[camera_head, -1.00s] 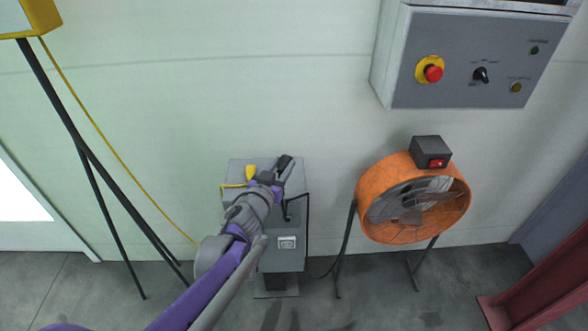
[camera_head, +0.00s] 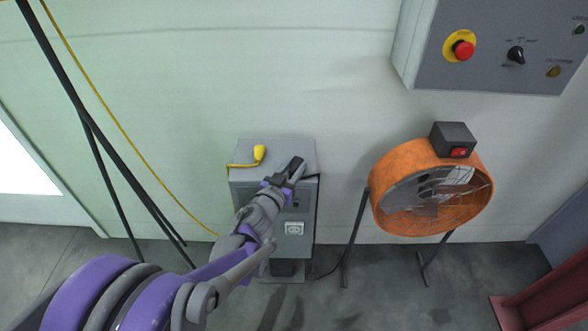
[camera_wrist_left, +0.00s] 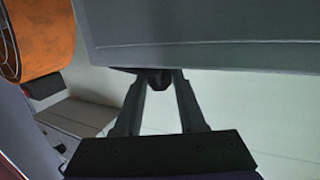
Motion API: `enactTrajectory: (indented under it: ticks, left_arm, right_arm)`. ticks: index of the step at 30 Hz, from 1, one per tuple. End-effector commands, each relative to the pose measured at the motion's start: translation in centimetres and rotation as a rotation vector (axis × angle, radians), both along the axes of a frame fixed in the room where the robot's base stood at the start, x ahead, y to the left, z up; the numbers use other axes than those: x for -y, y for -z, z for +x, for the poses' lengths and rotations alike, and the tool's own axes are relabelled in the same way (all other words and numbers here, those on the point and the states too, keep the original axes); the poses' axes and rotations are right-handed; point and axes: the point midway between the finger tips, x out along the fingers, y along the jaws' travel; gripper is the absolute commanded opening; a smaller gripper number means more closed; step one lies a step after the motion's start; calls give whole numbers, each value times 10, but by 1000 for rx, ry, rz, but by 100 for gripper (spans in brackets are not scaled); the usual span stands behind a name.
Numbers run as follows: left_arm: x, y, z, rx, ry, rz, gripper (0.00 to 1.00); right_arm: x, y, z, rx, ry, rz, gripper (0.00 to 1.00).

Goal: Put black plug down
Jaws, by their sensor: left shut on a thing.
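My left gripper (camera_head: 291,175) is over the top front part of the grey box with the socket. It is shut on the black plug (camera_wrist_left: 153,79), which shows as a dark lump between the fingertips in the left wrist view. In the head view the plug is hard to tell from the dark fingers. A black cable (camera_head: 311,177) runs from beside the gripper over the box's right edge. The grey box (camera_head: 240,147) stands against the wall, with a white socket (camera_head: 294,228) on its front. My right gripper is not in view.
A yellow plug (camera_head: 259,153) on a yellow cable lies on the box top, left of the gripper. An orange fan (camera_head: 400,164) stands to the right. A control panel (camera_head: 490,50) hangs above it. Black stand legs (camera_head: 95,140) are at the left.

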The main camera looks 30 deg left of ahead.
Motion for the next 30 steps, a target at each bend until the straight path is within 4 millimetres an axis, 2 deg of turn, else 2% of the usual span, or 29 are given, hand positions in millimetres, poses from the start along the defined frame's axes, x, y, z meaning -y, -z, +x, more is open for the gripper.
enactTrajectory:
  ticks: [5, 14, 15, 19, 27, 30]
  left_arm:
    - [0, -1, 0, 0, 0, 0, 0]
    - [0, 8, 0, 0, 0, 0, 0]
    - [0, 7, 0, 0, 0, 0, 47]
    - [0, 6, 0, 0, 0, 0, 69]
    - [0, 6, 0, 0, 0, 0, 69]
    - [0, 0, 0, 1, 0, 0, 69]
  right_arm:
    - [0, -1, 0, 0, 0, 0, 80]
    - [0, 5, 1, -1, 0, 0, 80]
    - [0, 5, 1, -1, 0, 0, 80]
    - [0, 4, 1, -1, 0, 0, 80]
    - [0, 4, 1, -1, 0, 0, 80]
    - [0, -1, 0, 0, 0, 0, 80]
